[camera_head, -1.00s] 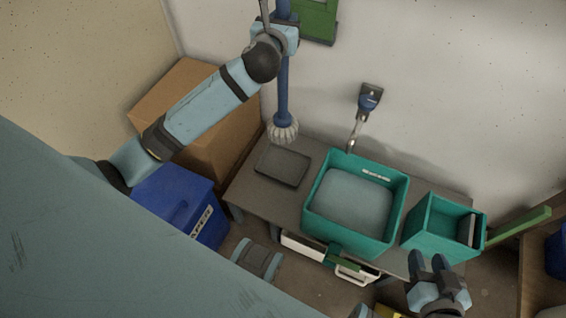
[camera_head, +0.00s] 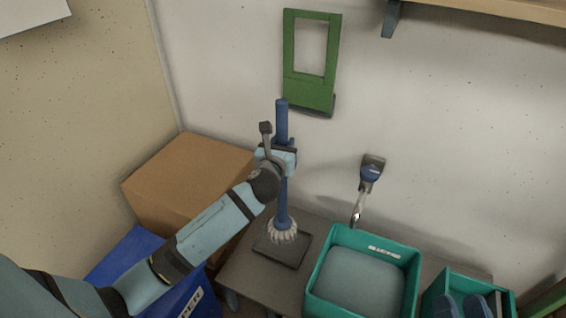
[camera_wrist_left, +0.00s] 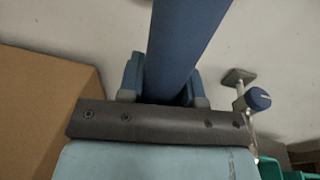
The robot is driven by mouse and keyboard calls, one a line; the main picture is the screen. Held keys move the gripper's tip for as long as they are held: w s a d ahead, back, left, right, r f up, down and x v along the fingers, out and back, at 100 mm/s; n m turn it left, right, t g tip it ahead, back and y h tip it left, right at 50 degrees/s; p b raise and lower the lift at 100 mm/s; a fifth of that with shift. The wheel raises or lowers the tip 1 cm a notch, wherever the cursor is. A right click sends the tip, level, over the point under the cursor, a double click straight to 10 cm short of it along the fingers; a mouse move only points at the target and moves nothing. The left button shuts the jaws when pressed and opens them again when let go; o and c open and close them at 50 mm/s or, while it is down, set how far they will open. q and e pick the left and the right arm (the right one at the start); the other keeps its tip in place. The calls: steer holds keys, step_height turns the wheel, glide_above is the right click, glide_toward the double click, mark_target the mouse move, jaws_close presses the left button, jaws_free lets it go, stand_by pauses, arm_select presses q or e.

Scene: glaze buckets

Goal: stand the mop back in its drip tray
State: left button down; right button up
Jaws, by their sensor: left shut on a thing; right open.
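The mop has a blue handle (camera_head: 281,120) and a pale stringy head (camera_head: 283,231). It stands close to upright. My left gripper (camera_head: 284,152) is shut on the upper handle; the left wrist view shows the handle (camera_wrist_left: 185,40) between its fingers. The dark, flat drip tray (camera_head: 284,253) lies on the table below. The mop head overlaps the back part of the tray; I cannot tell whether it rests on it. My right gripper (camera_head: 464,306) is open and empty at the lower right, by the small teal bin, partly cut off by the frame.
A large teal bucket of grey glaze (camera_head: 362,284) stands right of the tray, with a smaller teal bin (camera_head: 490,290) beyond. A wall tap (camera_head: 370,176) hangs behind. A cardboard box (camera_head: 185,180) and blue crate (camera_head: 190,300) are at the left. A green frame (camera_head: 310,95) hangs on the wall.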

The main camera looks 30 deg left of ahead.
arm_select(q)
step_height(320, 180, down, 5)
steer(key=shift+r+b, duration=0.1)
steer(key=shift+b, duration=0.8)
arm_select(e)
steer(key=f, duration=0.1)
steer(key=f+g, duration=0.1)
steer(key=shift+w+a+f, duration=0.1)
steer(key=shift+a+f, duration=0.1)
steer(key=shift+f, duration=0.2)
arm_select(q)
steer(key=c, duration=0.8)
jaws_free()
